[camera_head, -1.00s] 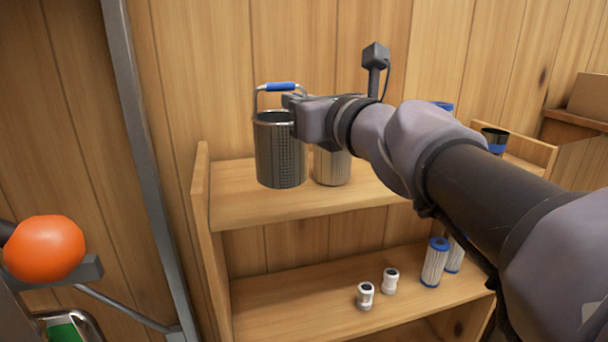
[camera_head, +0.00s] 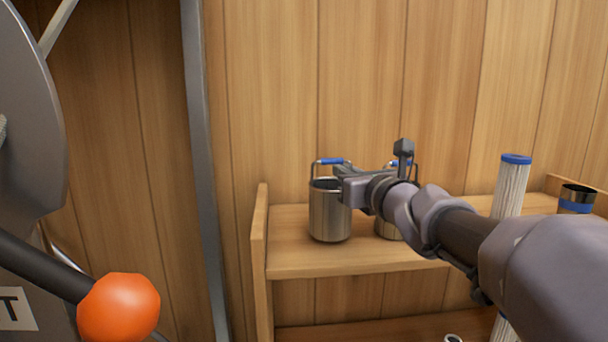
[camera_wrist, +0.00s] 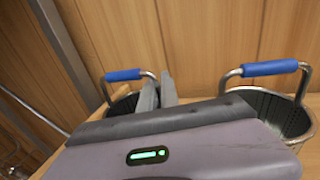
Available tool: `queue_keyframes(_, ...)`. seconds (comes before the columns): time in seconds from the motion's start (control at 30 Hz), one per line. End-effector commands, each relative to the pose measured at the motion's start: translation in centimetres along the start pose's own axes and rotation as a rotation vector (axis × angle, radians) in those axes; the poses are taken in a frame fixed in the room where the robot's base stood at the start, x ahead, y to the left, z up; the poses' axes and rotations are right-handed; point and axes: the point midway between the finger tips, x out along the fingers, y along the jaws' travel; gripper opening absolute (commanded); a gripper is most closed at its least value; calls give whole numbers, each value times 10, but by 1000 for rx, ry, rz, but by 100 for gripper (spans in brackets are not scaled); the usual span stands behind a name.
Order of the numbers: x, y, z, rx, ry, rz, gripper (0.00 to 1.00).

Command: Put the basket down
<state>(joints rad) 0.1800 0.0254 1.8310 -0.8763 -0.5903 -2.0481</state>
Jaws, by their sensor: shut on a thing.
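The basket (camera_head: 330,218) is a metal cylinder with a blue-gripped wire handle. It is upright at the left end of the upper shelf (camera_head: 300,262). Its base looks level with the shelf, but I cannot tell whether it bears fully on it. My gripper (camera_head: 343,171) is shut on it at the upper right side, near the rim and handle. In the wrist view, my fingers (camera_wrist: 158,92) are close together beside the basket's blue handle (camera_wrist: 123,75), and my gripper body hides most of that basket.
A similar second basket (camera_head: 386,229) stands close to the right, partly behind my arm; it also shows in the wrist view (camera_wrist: 285,112). A tall white filter (camera_head: 512,185) and a dark cup (camera_head: 576,198) are further right. An orange knob (camera_head: 118,308) is at lower left.

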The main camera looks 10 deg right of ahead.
Motion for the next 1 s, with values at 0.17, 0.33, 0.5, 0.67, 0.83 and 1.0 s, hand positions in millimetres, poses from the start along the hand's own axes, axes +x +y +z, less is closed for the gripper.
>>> queue_keyframes(0.17,0,0,-5,-2,-2,0,0)
queue_keyframes(0.33,-1,0,-7,-1,-2,0,0)
queue_keyframes(0.5,-1,0,-9,-1,-2,-1,15)
queue_keyframes(0.67,-1,0,-8,-1,-2,-1,27)
queue_keyframes(0.83,-1,0,-8,-1,-2,-1,27)
queue_keyframes(1.0,-8,-1,-3,-2,-4,-2,27)
